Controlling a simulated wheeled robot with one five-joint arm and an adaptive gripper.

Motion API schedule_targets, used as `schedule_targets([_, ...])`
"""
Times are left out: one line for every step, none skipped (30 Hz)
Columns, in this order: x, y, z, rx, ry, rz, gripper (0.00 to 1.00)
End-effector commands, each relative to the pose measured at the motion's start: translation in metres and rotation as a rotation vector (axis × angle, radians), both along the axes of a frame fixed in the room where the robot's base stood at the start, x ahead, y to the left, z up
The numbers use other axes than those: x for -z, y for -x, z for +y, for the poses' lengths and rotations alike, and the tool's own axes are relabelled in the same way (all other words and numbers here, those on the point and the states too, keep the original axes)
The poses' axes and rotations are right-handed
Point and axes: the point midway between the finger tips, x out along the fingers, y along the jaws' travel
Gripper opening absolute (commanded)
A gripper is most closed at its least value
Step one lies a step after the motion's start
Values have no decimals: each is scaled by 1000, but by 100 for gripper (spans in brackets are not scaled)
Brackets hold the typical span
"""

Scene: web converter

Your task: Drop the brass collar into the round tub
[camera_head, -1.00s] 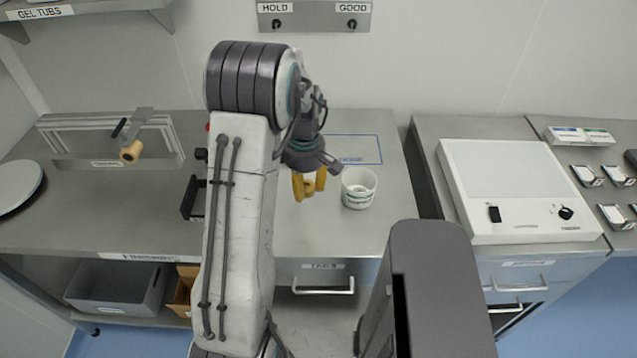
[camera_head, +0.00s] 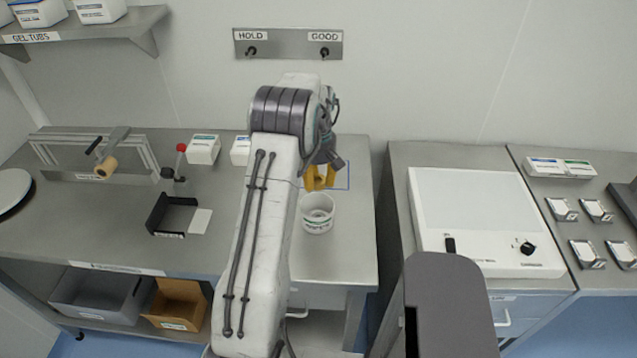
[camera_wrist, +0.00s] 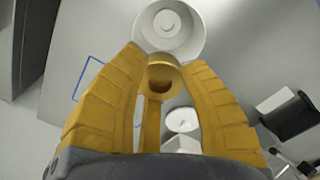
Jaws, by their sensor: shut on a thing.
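My gripper (camera_head: 318,178) shows as yellow fingers just behind or above the round tub in the head view. In the wrist view my gripper (camera_wrist: 164,58) is shut on the brass collar (camera_wrist: 162,76), a small golden ring between the fingers. The collar cannot be told apart from the fingers in the head view. The round tub (camera_head: 317,222) is white with a printed label and stands open on the bench. In the wrist view the tub (camera_wrist: 142,36) lies just beyond the fingertips, with a pale round shape inside. The collar appears apart from it.
A blue outlined area (camera_head: 341,184) lies behind the tub. White boxes (camera_head: 203,149), a black tray (camera_head: 172,214) and a red-knobbed post (camera_head: 181,160) stand to the left. A white panel device (camera_head: 480,200) sits on the right bench, past a gap.

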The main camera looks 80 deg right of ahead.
Motion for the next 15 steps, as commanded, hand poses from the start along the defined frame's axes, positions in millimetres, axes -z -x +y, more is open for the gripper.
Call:
schedule_targets([1, 0, 0, 9, 1, 0, 2])
schedule_targets([2, 0, 0, 13, 1, 1, 2])
schedule_targets([3, 0, 0, 16, 1, 1, 2])
schedule_targets([4, 0, 0, 17, 1, 1, 2])
schedule_targets([5, 0, 0, 18, 1, 1, 2])
schedule_targets([7, 0, 0, 18, 1, 0, 2])
schedule_targets([9, 0, 0, 18, 1, 0, 2])
schedule_targets([11, 0, 0, 18, 1, 0, 2])
schedule_targets([14, 0, 0, 18, 1, 0, 2])
schedule_targets([16, 0, 0, 18, 1, 0, 2])
schedule_targets([19, 0, 0, 18, 1, 1, 2])
schedule_targets([22, 0, 0, 17, 0, 0, 2])
schedule_targets([25, 0, 0, 17, 0, 0, 2])
schedule_targets([28, 0, 0, 17, 1, 1, 2])
schedule_targets([32, 0, 0, 17, 0, 0, 2])
